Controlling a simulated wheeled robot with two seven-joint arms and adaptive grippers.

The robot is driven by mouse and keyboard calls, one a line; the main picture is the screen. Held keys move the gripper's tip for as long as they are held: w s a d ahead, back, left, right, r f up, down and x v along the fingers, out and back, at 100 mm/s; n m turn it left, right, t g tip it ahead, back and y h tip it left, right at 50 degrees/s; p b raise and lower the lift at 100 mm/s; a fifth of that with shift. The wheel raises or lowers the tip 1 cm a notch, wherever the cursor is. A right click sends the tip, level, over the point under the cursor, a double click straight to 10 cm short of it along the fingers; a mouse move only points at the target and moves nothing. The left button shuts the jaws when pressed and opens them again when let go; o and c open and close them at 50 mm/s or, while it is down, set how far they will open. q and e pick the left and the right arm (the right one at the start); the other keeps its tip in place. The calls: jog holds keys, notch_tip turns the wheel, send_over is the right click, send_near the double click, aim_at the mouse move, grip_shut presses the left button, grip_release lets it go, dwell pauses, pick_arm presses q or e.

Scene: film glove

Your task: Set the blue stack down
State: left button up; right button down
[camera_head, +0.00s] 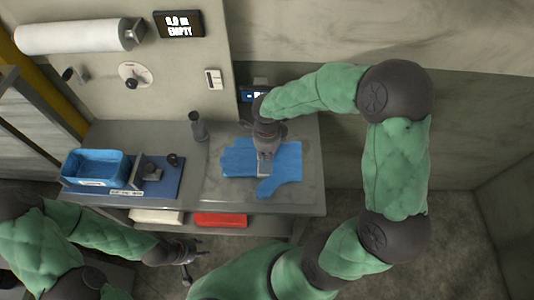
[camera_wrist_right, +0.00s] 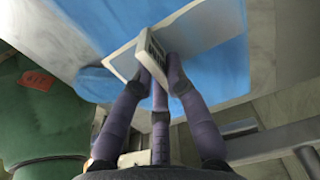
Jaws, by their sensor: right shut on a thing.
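The blue stack (camera_head: 283,186) is flat and glove-shaped, with a thumb-like part toward the front. It is over the right part of the grey worktop; I cannot tell whether it touches it. My right gripper (camera_head: 265,152) reaches down onto it from above. In the right wrist view my right gripper (camera_wrist_right: 158,85) is shut on a pale ridged handle (camera_wrist_right: 152,58). A pale plate (camera_wrist_right: 200,28) at the handle lies against the blue stack (camera_wrist_right: 215,75). My left gripper (camera_head: 190,268) is empty, its fingers spread, in front of the worktop's front edge.
A blue tray (camera_head: 95,167) and a small device on a blue base (camera_head: 150,178) stand on the worktop's left. A dark bottle (camera_head: 198,127) stands behind the stack. A red item (camera_head: 220,220) is on the lower shelf. The wall panel carries a white roll (camera_head: 75,36) and an EMPTY display (camera_head: 179,24).

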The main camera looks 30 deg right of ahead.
jog(key=shift+f, duration=0.15)
jog(key=c, duration=1.7)
grip_release()
jog(key=shift+f, duration=0.1)
jog(key=o, duration=0.4)
jog(key=shift+o, duration=0.2)
jog(key=shift+r, duration=0.2)
notch_tip(320, 180, up, 12)
jog(key=p, duration=0.2)
